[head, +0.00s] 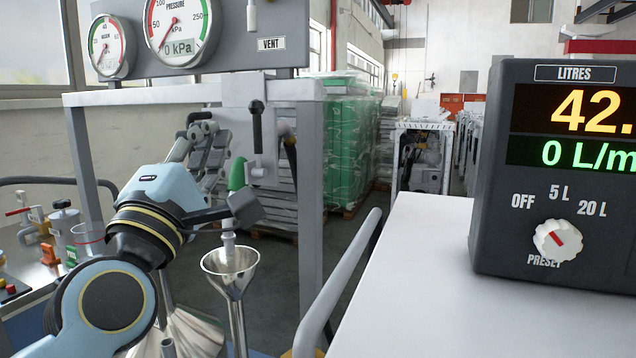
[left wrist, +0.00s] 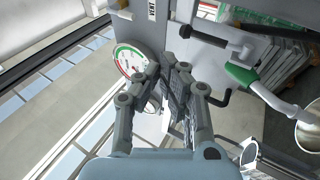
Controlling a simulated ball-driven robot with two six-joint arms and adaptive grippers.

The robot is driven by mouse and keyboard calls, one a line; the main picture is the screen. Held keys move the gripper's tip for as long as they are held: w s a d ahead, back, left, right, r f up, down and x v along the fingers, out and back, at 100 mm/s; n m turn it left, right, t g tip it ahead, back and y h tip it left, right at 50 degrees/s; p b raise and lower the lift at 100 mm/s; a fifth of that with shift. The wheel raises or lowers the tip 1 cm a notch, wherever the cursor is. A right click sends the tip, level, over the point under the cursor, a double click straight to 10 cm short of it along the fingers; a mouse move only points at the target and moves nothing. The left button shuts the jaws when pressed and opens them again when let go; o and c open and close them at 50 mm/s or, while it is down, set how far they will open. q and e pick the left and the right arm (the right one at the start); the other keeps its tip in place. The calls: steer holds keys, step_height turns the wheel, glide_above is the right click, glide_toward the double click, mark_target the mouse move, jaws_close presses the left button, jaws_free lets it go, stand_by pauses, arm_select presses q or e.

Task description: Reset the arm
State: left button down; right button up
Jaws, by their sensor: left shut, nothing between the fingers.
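My left arm comes in from the lower left in the head view. Its left gripper (head: 207,128) points up, in front of the grey dispenser frame and left of the green-handled nozzle. In the left wrist view the two grey fingers of the left gripper (left wrist: 172,68) are together with nothing between them. The nozzle's green grip (head: 237,174) hangs on the frame, its spout pointing down over a metal funnel (head: 230,262). The green grip also shows in the left wrist view (left wrist: 240,74), right of the fingers and apart from them. My right gripper is out of view.
A gauge panel (head: 284,22) tops the frame, with a black lever (head: 257,125) below it. A litre meter (head: 560,245) stands on a white counter (head: 420,315) at the right. A side bench at the far left holds small fittings and a red-rimmed clear beaker (head: 88,240).

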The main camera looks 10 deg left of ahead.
arm_select(q)
steer(key=s+d+f+m+g+h, duration=0.25)
steer(key=f+m+g, duration=0.35)
steer(key=f, duration=0.4)
steer(key=s+d+f+m+g+h, duration=0.15)
steer(key=s+f+m+g, duration=0.25)
steer(key=f+m, duration=0.45)
steer(key=s+a+f+m+g+y, duration=0.2)
steer(key=s+a+f+m+g, duration=0.25)
steer(key=s, duration=0.45)
steer(key=s+a+f+m+g+y, duration=0.1)
steer(key=s+a+f+m+g, duration=0.15)
steer(key=s+f+g, duration=0.5)
steer(key=s+a+f+b, duration=0.15)
steer(key=f+b, duration=0.25)
steer(key=f, duration=1.3)
steer(key=s+a+f+b, duration=0.1)
steer(key=s+f+b, duration=0.15)
steer(key=f, duration=1.45)
steer(key=s+a+f+b, duration=0.1)
steer(key=s+f+b, duration=0.5)
steer(key=s+f, duration=1.2)
step_height(320, 180, down, 4)
steer(key=shift+s+a+f+n+g, duration=0.1)
steer(key=shift+s+a+n+g, duration=0.15)
steer(key=shift+n, duration=0.2)
